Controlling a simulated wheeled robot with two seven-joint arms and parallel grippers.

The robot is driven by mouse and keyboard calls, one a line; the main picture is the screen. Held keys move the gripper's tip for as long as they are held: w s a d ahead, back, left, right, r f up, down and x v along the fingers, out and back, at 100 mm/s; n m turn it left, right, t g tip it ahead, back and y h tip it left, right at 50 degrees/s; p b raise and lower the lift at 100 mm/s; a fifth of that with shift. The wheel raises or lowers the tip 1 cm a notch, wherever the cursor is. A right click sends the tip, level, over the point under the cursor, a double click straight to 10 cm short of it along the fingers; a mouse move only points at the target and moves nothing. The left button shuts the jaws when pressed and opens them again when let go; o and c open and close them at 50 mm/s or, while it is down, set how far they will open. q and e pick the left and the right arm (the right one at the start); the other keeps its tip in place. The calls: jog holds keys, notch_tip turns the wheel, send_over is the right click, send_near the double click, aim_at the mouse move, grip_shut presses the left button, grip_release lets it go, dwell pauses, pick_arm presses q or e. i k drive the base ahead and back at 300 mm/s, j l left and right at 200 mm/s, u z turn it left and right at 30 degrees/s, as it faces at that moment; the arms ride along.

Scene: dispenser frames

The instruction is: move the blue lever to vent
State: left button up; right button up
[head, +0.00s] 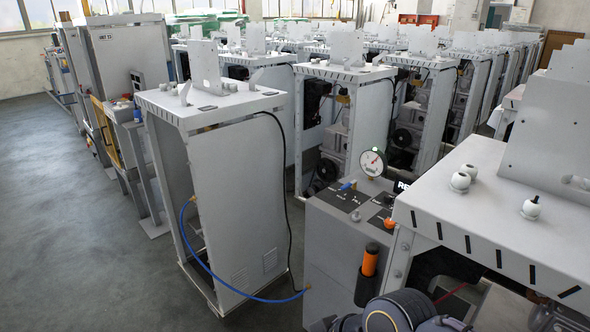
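The blue lever (348,185) is small and sits on a dark label plate on top of a grey box-shaped unit (330,240), right of the middle in the head view. The markings around it are too small to read, so I cannot tell which position it points to. A round white pressure gauge (373,161) with a red needle stands just behind it. Dark rounded links of my own arm show at the bottom edge, below the unit. Neither gripper's fingers are in view, and nothing is seen touching the lever.
A blue hose (215,272) loops from a tall grey frame (235,190) to the unit's lower side. An orange-topped cylinder (370,260) sits on the unit's front. A grey table-like frame (495,205) stands close on the right. Open floor (75,235) lies to the left.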

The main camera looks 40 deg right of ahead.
aim_at(353, 183)
jog(key=i+z, duration=0.15)
jog(key=i, duration=0.3)
jog(key=i+j+z, duration=0.15)
jog(key=i, duration=0.3)
jog(key=i+l+z, duration=0.15)
jog(key=i+z, duration=0.25)
jog(key=i+l+z, duration=0.1)
jog(key=z, duration=0.3)
jog(key=i+z, duration=0.4)
jog(key=i+j+z, duration=0.2)
jog(key=z, duration=0.2)
jog(key=i+z, duration=0.25)
jog(key=i, duration=0.15)
